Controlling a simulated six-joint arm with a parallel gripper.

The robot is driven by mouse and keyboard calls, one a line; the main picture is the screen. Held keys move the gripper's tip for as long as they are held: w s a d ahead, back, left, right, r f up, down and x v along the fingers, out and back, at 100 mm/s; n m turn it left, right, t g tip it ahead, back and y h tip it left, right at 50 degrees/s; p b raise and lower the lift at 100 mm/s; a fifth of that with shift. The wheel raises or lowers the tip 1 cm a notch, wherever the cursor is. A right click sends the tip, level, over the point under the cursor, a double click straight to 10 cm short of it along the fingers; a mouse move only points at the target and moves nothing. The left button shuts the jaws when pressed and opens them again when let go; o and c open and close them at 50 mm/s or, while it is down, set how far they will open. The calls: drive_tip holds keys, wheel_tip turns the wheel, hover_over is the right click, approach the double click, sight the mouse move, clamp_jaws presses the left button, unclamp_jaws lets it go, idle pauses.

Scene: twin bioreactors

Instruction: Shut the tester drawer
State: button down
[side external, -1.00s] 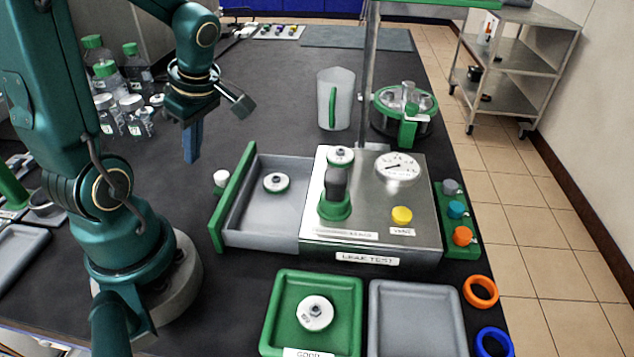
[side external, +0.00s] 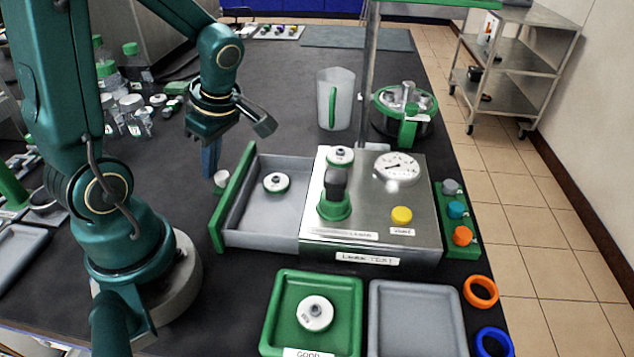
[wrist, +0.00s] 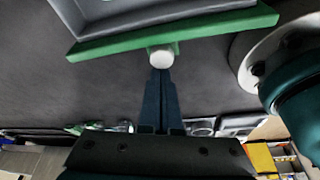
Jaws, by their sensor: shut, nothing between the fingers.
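The tester drawer (side external: 262,222) stands open to the left of the silver leak tester (side external: 375,170). It is a grey tray with a green front panel (side external: 232,195), and a white-and-grey round part (side external: 276,183) lies inside. A white knob (side external: 221,179) is on the outer face of the panel. My gripper (side external: 210,172) is shut and empty, pointing down just left of the knob. In the wrist view the shut fingers (wrist: 160,85) point at the white knob (wrist: 162,57) below the green panel (wrist: 215,28). I cannot tell whether they touch.
A green tray (side external: 340,330) with a round part and a grey tray (side external: 415,310) lie in front of the tester. Several bottles (side external: 135,70) stand behind my arm at the left. A clear jug (side external: 335,98) stands behind the tester.

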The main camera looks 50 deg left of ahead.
drive_tip(key=shift+w, duration=0.1)
hover_over(289, 202)
idle(0.4)
drive_tip(key=shift+d, duration=0.1)
